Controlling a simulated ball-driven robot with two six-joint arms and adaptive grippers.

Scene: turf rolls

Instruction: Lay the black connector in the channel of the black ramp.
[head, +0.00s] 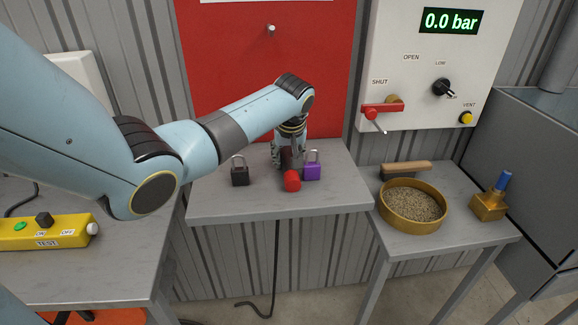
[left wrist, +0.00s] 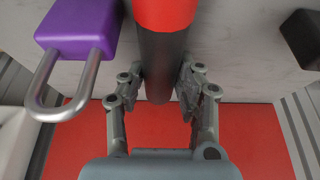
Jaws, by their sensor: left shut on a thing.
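My left gripper (head: 288,157) is low over the middle grey table, at the end of the arm coming from the left. It is shut on a dark cylinder with a red end (head: 292,181). In the left wrist view the cylinder's black body (left wrist: 160,65) is between the two fingertips (left wrist: 159,88), with its red end pointing away. I cannot tell whether this is the black connector. No black ramp with a channel is recognisable in either view. My right gripper is not in view.
A black padlock (head: 240,177) stands left of the gripper. A purple padlock (head: 312,172) stands close on its right, also in the left wrist view (left wrist: 75,30). A red panel (head: 225,70) rises behind. The right table holds a gravel-filled round pan (head: 385,213), a brush (head: 406,168) and a brass block (head: 487,207).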

